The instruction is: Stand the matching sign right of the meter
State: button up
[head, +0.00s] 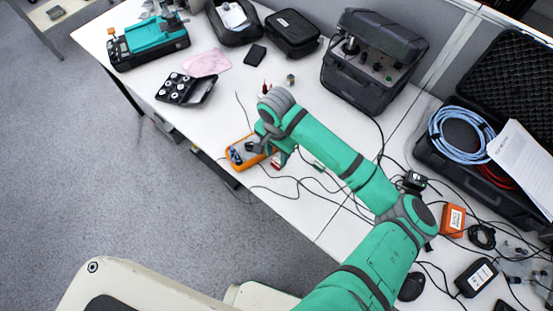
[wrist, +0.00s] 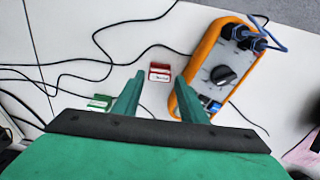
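The orange-rimmed meter (head: 236,157) lies on the white table with a dark dial and blue plugs; it also shows at right in the wrist view (wrist: 206,50). A small red-and-white sign (wrist: 160,72) is on the table just beside the meter, on its left in the wrist view; in the head view the red sign (head: 276,163) is partly hidden by my gripper. A small green-and-white sign (wrist: 98,102) is farther from the meter; it also shows in the head view (head: 318,166). My gripper (wrist: 160,82) is open above the table, its fingers either side of the red sign in the picture. The lettering is too small to read.
Black cables (wrist: 95,60) run across the table around the signs. A tray with round pieces (head: 184,89), a pink sheet (head: 207,62) and a dark instrument case (head: 365,90) lie farther back. An orange box (head: 452,220) is at right. The table's front edge is near the meter.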

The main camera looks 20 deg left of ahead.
aim_at(276, 161)
notch_tip(276, 161, up, 8)
jog(key=a+r+t+y, duration=0.35)
jog(key=a+y, duration=0.25)
jog(key=a, duration=0.5)
jog(key=a+r+t+y, duration=0.2)
jog(key=a+r+y, duration=0.2)
jog(key=a+y, duration=0.5)
jog(key=s+d+f+m+t+h, duration=0.2)
jog(key=s+d+f+t+h, duration=0.35)
jog(key=d, duration=0.35)
jog(key=s+d+f+m+t+h, duration=0.2)
jog(key=s+d+f+t+h, duration=0.3)
jog(key=d, duration=0.5)
jog(key=s+d+n+h, duration=0.4)
jog(key=s+d+n, duration=0.4)
jog(key=s+d, duration=0.7)
jog(key=shift+s+d+r+g, duration=0.3)
jog(key=shift+s+d+r, duration=0.1)
jog(key=shift+s, duration=0.85)
